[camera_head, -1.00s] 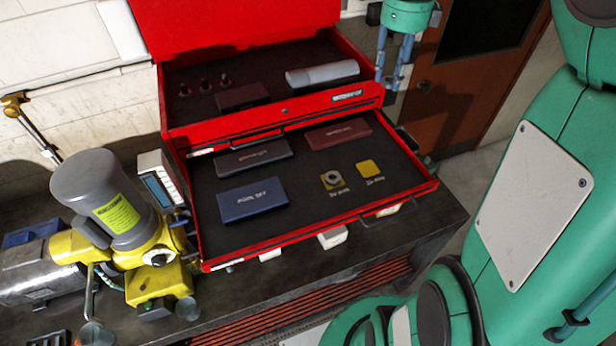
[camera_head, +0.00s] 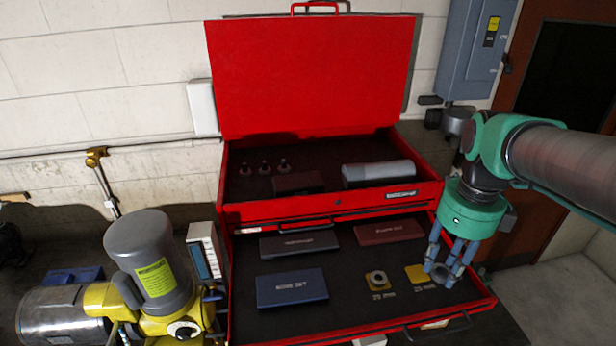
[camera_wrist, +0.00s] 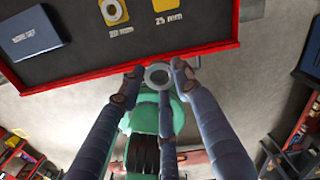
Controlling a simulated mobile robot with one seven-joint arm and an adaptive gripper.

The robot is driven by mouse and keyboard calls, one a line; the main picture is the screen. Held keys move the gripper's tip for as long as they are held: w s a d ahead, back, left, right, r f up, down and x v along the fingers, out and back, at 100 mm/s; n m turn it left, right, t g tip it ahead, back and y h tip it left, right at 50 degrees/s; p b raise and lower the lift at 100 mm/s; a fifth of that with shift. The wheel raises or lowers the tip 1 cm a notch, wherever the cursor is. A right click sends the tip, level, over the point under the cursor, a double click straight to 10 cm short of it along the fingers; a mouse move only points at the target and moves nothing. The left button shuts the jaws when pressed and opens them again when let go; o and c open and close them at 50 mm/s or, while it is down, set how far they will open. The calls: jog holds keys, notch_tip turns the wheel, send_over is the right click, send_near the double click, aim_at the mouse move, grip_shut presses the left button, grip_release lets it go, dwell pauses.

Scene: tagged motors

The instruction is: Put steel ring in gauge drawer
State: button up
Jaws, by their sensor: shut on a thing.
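The gauge drawer (camera_head: 340,322) is the open red drawer with a dark lining. A steel ring (camera_wrist: 158,75) is held between the fingertips of my gripper (camera_wrist: 160,72); in the head view the ring (camera_head: 441,272) is small and partly hidden by my gripper (camera_head: 443,270). My gripper is over the drawer's right front part in the head view, beside the bare yellow square (camera_head: 418,274). In the wrist view the ring appears just outside the drawer's front rim, below the square marked 25 mm (camera_wrist: 168,5). Its height above the drawer is unclear.
Another ring (camera_head: 377,279) sits on the other yellow square. A blue box (camera_head: 292,287), a grey box (camera_head: 299,244) and a dark red box (camera_head: 389,232) lie in the drawer. A yellow and grey motor (camera_head: 155,265) stands left. The raised red lid (camera_head: 312,75) is behind.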

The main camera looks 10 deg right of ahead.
jog(key=s+f, duration=0.1)
jog(key=f, duration=0.1)
jog(key=s+a+f, duration=0.1)
jog(key=s+f, duration=0.1)
jog(key=f, duration=0.1)
jog(key=s+a+f, duration=0.1)
jog(key=f, duration=0.2)
jog(key=shift+s+a+f, duration=0.2)
jog(key=shift+s, duration=0.15)
send_over(417, 274)
jog(key=shift+s+a+f, duration=0.15)
jog(key=shift+s+f, duration=0.3)
jog(key=shift+f, duration=0.2)
dwell(0.3)
jog(key=shift+w, duration=0.15)
jog(key=shift+w+f, duration=0.15)
jog(key=shift+w, duration=0.1)
jog(key=shift+f, duration=1.65)
